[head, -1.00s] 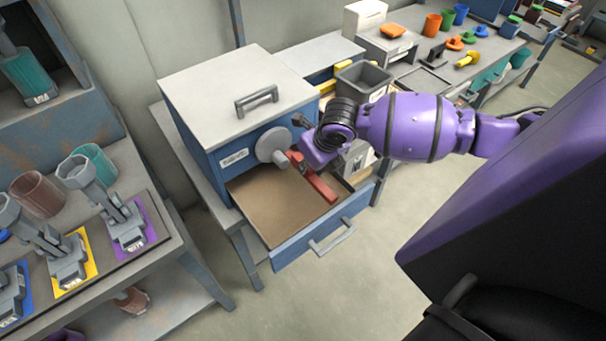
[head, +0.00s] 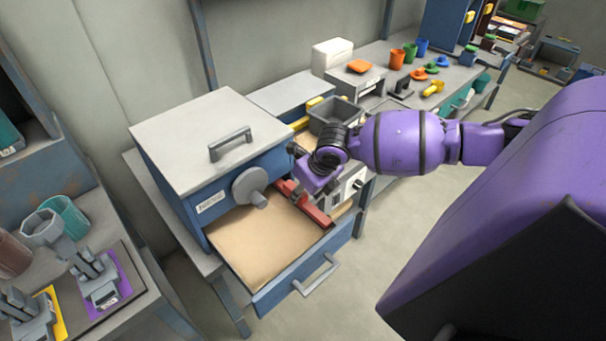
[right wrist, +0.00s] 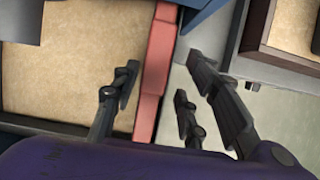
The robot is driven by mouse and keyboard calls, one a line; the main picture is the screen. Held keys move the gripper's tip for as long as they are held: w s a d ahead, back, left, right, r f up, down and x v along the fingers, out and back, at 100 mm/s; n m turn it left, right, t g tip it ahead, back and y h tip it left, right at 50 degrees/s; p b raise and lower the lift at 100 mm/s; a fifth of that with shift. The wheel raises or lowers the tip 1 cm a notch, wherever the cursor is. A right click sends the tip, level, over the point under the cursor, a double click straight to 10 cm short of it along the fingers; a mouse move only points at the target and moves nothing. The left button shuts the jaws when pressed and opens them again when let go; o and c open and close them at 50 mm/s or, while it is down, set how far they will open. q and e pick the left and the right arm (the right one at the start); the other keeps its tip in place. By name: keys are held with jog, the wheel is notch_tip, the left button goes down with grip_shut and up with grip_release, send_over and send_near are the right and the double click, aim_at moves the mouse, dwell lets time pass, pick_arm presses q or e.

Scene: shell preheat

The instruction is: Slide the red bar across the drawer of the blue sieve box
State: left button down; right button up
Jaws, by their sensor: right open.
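The blue sieve box (head: 182,187) has a grey lid with a handle and a round grey knob on its front. Its drawer (head: 303,278) is pulled out and holds a flat tan layer. The red bar (head: 318,215) lies along the drawer's right side, and its back part is partly hidden by my right gripper (head: 303,180). In the right wrist view the bar (right wrist: 155,75) runs between the open fingers of my right gripper (right wrist: 160,85), with the tan layer to its left. The fingers look apart from the bar. My left gripper is not in view.
A grey bin (head: 335,115) stands behind my right gripper. The bench beyond holds coloured cups and small parts. A left table (head: 150,300) carries grey fixtures on coloured plates. The floor in front of the drawer is clear.

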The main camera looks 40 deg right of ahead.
jog(key=shift+a+r, duration=0.1)
jog(key=shift+s+r, duration=0.1)
jog(key=shift+r, duration=0.1)
jog(key=v, duration=1.1)
jog(key=shift+r, duration=0.15)
jog(key=shift+s, duration=0.2)
